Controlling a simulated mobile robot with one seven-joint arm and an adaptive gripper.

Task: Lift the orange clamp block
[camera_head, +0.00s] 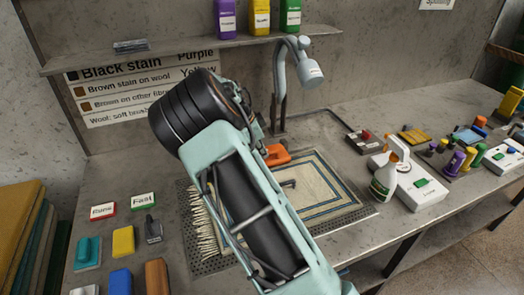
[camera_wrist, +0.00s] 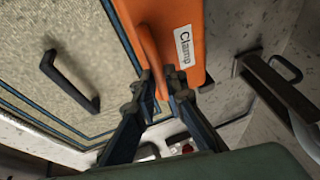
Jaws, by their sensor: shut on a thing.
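The orange clamp block (camera_head: 278,154) shows partly in the head view, at the back edge of the rug (camera_head: 318,190) and beside my arm. In the wrist view the block (camera_wrist: 185,25) fills the top middle, with a white "Clamp" label and a raised orange grip. My gripper (camera_wrist: 160,85) has its two dark fingers closed on that grip. In the head view the fingers are hidden behind my arm. I cannot tell whether the block touches the rug.
A spray bottle (camera_head: 387,170) stands right of the rug. A tap-like spout (camera_head: 300,65) rises behind it. A shelf with purple (camera_head: 226,20), yellow and green bottles hangs above. Brushes and sponges, including a yellow one (camera_head: 123,241), lie at the left.

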